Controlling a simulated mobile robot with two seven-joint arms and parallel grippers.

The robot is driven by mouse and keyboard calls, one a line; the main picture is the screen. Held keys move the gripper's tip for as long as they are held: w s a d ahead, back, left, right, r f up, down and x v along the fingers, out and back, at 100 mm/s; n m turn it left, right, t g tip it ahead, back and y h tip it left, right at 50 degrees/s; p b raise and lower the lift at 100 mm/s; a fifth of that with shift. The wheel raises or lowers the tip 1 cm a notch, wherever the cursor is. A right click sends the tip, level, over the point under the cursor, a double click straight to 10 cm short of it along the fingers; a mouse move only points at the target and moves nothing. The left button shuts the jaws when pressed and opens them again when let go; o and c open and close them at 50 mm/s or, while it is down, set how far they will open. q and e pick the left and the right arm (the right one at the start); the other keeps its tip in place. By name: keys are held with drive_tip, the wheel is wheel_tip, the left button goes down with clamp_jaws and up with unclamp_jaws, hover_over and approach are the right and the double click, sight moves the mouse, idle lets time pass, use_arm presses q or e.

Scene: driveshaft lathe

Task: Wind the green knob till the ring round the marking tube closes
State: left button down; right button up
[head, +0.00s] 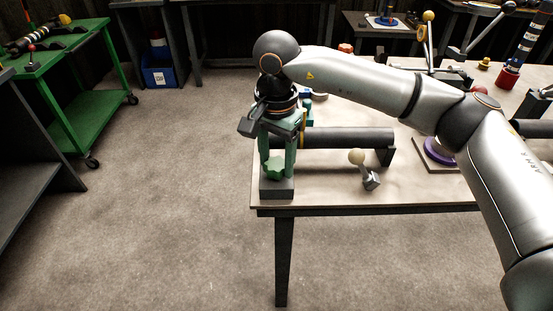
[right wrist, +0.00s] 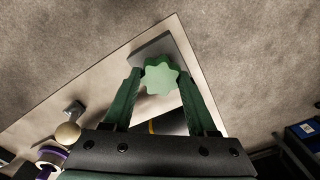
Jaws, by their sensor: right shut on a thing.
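The green knob (head: 275,168) is lobed and sits over a dark block at the near left corner of the table. My right gripper (head: 278,150) reaches down onto it from above, its two green fingers shut on it. In the right wrist view the knob (right wrist: 160,77) is between the fingertips (right wrist: 159,73). The marking tube (head: 350,138) is a dark cylinder lying to the right behind the knob. A yellow ring (head: 302,136) is round its left end, partly hidden by the fingers; I cannot tell how closely it fits. My left gripper is not in view.
A pale ball-ended metal piece (head: 368,172) stands in front of the tube. A purple-ringed part (head: 438,152) is to the right, partly behind my arm. A green cart (head: 75,85) and a blue bin (head: 158,72) stand across open floor.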

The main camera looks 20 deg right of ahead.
sight(276, 163)
idle(0.3)
drive_tip(key=o, duration=1.4)
drive_tip(key=shift+c, duration=0.2)
wheel_tip(276, 163, up, 13)
drive_tip(key=shift+f+p, duration=0.2)
drive_tip(key=shift+p, duration=0.15)
